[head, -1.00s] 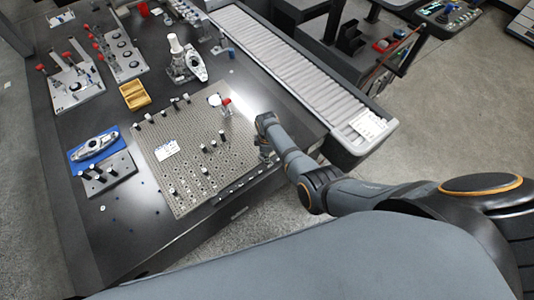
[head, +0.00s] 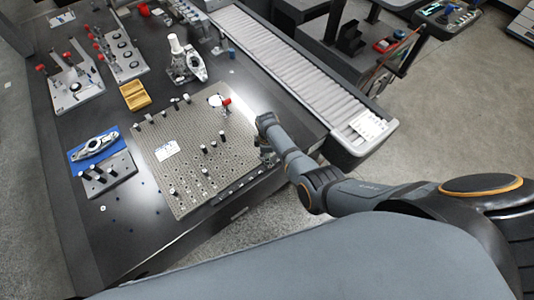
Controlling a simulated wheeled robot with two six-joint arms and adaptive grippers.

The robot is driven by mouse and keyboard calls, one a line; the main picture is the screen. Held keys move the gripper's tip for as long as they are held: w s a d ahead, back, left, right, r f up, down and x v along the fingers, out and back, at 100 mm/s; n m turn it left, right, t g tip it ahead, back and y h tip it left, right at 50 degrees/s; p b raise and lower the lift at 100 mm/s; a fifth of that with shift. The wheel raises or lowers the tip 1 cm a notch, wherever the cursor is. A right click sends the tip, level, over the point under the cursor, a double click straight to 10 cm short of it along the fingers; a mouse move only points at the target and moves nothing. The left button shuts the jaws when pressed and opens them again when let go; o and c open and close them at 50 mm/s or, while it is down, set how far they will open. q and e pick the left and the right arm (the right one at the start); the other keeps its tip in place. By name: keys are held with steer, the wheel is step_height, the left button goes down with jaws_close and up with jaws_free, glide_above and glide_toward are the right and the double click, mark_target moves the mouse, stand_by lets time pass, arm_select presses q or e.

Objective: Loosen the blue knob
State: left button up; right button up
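My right arm comes in from the right, and its gripper (head: 265,155) is at the right edge of the perforated fixture plate (head: 188,150). The gripper is small and partly hidden by the wrist, so I cannot tell whether it is open or shut, or whether it touches anything. No blue knob can be made out clearly near the gripper. A small blue cylinder-like piece (head: 231,53) stands at the table's far right edge by the conveyor, well away from the gripper; I cannot tell if it is a knob. My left gripper is out of view.
Several black pins and a red-topped piece (head: 226,102) stand on the plate. A yellow bin (head: 135,96), a blue tray (head: 94,146) with a metal part, and clamp fixtures (head: 118,52) are on the dark table. A roller conveyor (head: 290,70) runs along the right.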

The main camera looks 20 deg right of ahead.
step_height(320, 180, up, 12)
stand_by(0.4)
